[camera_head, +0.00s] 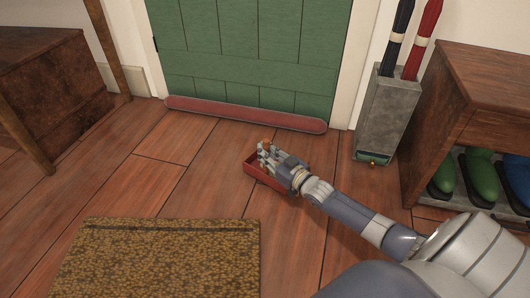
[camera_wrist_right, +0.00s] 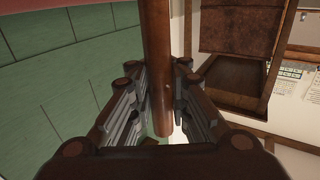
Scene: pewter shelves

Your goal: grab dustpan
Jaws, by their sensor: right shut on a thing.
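The dustpan (camera_head: 263,178) is a small red pan low over the wooden floor in front of the green door. Its brown handle (camera_wrist_right: 157,50) stands between the fingers of my right gripper (camera_wrist_right: 157,112) in the right wrist view. In the head view my right gripper (camera_head: 270,157) is shut on the handle, and a bit of brown shows above the fingers. The gripper hides part of the pan. I cannot tell whether the pan touches the floor. My left gripper is not in view.
A red draft stopper (camera_head: 240,113) lies along the green door (camera_head: 250,50). A grey umbrella stand (camera_head: 385,120) and a wooden shoe bench (camera_head: 480,90) with boots are at the right. A brown doormat (camera_head: 160,262) lies in front. Floor left of the pan is clear.

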